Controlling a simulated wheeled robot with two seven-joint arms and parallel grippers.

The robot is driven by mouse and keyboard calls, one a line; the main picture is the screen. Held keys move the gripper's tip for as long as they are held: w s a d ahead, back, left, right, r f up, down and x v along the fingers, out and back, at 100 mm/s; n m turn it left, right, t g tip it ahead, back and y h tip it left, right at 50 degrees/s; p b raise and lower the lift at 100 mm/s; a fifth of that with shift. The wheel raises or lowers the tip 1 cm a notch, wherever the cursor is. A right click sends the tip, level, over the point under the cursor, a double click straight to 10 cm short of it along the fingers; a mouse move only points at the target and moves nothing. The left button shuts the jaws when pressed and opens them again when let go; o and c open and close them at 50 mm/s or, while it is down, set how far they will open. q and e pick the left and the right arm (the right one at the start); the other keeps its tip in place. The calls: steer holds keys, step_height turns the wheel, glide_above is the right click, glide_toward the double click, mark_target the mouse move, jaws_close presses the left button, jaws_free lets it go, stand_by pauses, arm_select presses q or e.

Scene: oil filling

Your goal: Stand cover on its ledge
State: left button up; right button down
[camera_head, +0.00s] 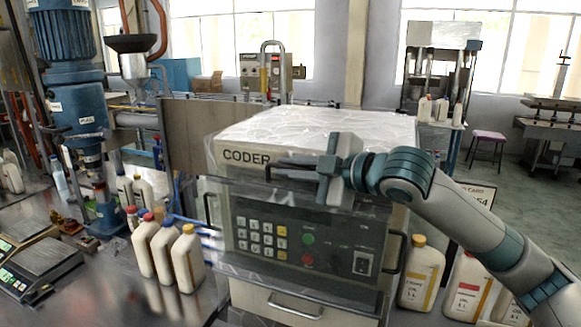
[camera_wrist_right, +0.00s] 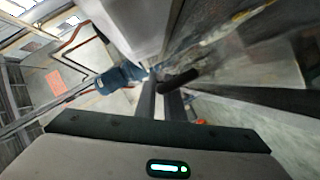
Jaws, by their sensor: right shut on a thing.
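The coder machine (camera_head: 305,232) stands at centre in the head view, with a keypad and buttons on its front. A clear, glossy cover (camera_head: 222,172) appears at its upper front; its outline is hard to trace against the machine. My right gripper (camera_head: 280,169) reaches in from the right at the coder's top front edge, its fingers pointing left. It is shut on what looks like the cover's dark handle. In the right wrist view, the fingers (camera_wrist_right: 165,98) close by a dark rounded bar (camera_wrist_right: 178,82). I cannot make out the ledge. My left gripper is not in view.
Several cream bottles (camera_head: 187,258) stand left of the coder, and more bottles (camera_head: 421,275) stand at its right. A blue filling machine (camera_head: 78,95) is at far left. A weighing scale (camera_head: 45,268) sits on the metal table at lower left. A drawer handle (camera_head: 295,306) is below the panel.

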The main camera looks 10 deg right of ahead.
steer(key=shift+r, duration=0.1)
steer(key=c, duration=1.8)
jaws_free()
steer(key=shift+o, duration=0.2)
steer(key=shift+s, duration=0.1)
steer(key=shift+s+d+b, duration=0.35)
steer(key=shift+s+d, duration=0.05)
steer(key=shift+s, duration=0.05)
steer(key=b+v, duration=0.5)
steer(key=v, duration=1.1)
steer(key=shift+s, duration=0.1)
